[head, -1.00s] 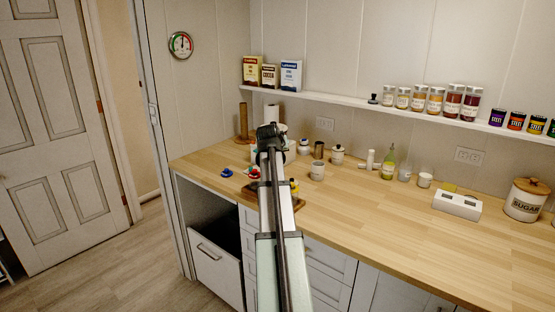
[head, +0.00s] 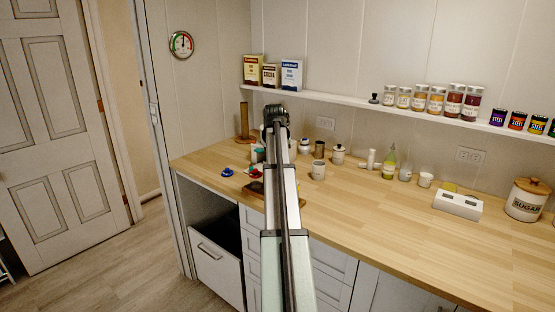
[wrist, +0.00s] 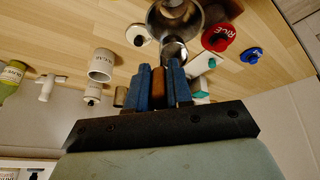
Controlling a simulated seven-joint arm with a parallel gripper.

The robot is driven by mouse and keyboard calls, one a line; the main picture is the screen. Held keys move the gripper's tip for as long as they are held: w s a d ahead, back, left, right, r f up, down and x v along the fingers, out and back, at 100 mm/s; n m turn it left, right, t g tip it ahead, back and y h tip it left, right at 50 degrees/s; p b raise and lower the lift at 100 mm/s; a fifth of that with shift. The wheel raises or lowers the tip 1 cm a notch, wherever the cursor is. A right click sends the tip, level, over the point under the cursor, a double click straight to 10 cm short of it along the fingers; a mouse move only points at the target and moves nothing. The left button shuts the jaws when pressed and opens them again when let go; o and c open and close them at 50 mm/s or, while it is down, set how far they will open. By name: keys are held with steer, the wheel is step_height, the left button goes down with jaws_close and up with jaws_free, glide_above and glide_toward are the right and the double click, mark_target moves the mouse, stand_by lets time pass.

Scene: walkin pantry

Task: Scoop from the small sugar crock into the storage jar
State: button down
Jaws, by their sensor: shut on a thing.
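My gripper (wrist: 158,72) is shut on the brown wooden handle (wrist: 158,78) of a scoop, with a blue finger on each side. The scoop's metal bowl (wrist: 174,50) points away from the fingers; I cannot tell whether it holds sugar. Just beyond it is a wide, open-mouthed metallic vessel (wrist: 178,22), possibly the storage jar. A small white open crock (wrist: 101,65), possibly the sugar crock, stands apart to the left; in the head view it appears right of my arm (head: 318,170). In the head view my gripper (head: 274,113) is above the counter's back left and its fingers are hidden.
A wooden tray (head: 250,196) is partly behind my arm. Lidded jars and a bottle (head: 389,163) line the back. A large SUGAR canister (head: 526,200) stands right. The counter's front middle is clear.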

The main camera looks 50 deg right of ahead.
steer(key=d+g+y, duration=0.1)
steer(key=w+y, duration=0.1)
steer(key=y, duration=0.1)
steer(key=shift+w+d+r+g, duration=0.1)
steer(key=shift+d+r+g, duration=0.3)
steer(key=shift+d+r+g+y, duration=0.1)
steer(key=shift+g+y, duration=0.3)
steer(key=shift+y, duration=0.3)
